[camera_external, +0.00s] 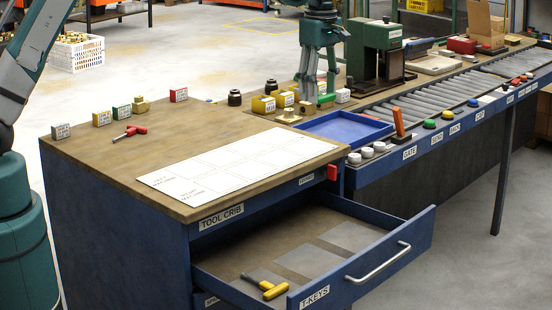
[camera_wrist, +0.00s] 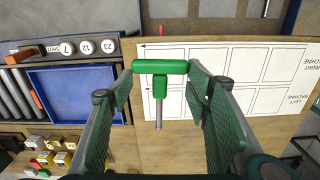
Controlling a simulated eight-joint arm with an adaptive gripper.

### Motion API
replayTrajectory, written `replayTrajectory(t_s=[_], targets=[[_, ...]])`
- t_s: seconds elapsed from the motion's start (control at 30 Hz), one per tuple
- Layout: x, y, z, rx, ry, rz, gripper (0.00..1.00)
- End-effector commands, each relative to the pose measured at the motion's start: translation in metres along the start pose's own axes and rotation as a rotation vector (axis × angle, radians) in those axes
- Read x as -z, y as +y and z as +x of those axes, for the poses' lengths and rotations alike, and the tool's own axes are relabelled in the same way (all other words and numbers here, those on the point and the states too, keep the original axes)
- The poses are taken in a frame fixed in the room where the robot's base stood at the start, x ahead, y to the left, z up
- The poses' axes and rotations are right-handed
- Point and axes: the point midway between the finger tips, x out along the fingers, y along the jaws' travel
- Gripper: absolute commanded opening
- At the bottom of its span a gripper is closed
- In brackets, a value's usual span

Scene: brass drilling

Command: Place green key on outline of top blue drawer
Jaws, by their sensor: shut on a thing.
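The green key (camera_wrist: 160,68) has a T-shaped handle and a grey metal shank. My gripper (camera_wrist: 162,84) is shut on its handle. In the external view my gripper (camera_external: 318,96) is above the bench beside the blue tray, and the key is partly hidden by the fingers. The open blue drawer (camera_external: 415,232), labelled T-KEYS, has grey rectangular outlines on its floor. A yellow key (camera_external: 265,287) lies on the front-left outline. The middle outline (camera_external: 308,260) and the far-right outline (camera_external: 350,236) are bare.
A red key (camera_external: 130,132) lies on the bench top. A white sheet (camera_external: 235,165) lies between the tray and the drawer. The blue tray (camera_external: 345,128) is empty. Small coloured blocks and brass parts stand along the back. A roller conveyor (camera_external: 440,100) runs right.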

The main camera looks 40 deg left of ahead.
Motion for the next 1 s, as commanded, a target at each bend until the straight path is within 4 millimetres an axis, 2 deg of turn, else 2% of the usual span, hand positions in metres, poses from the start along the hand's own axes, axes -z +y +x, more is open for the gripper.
replayTrajectory(t_s=[0.03,0.4,0.6,0.8,0.93,1.0], targets=[[-0.02,0.0,0.003,0.0,0.0,0.0,0.35],[-0.139,-0.007,0.001,0.0,0.0,-0.03,0.35],[-0.178,-0.013,-0.001,0.0,0.0,-0.041,0.35],[-0.208,-0.019,-0.002,0.0,0.0,-0.049,0.35],[-0.225,-0.023,-0.002,0.0,0.0,-0.053,0.35],[-0.222,-0.021,0.01,0.0,0.0,-0.055,0.35]])
